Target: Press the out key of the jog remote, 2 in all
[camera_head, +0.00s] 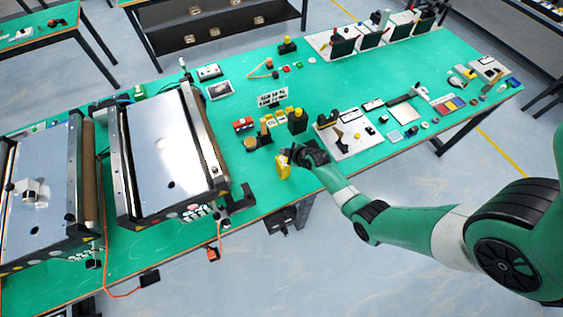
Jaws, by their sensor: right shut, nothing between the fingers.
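A small yellow block-shaped device (282,166) stands near the front edge of the green table; it looks like the jog remote, but its keys are too small to make out. My right gripper (295,153) is shut and empty, right beside the upper right of the yellow device. I cannot tell whether its fingertips touch the device. The dark gripper body hides part of the table behind it. My left gripper is not in view.
Two mini conveyors (160,148) (38,190) stand on the left of the green table (330,95). A black-and-yellow part (297,121) and small yellow blocks lie behind the gripper. A white board (350,135) with fittings lies to the right.

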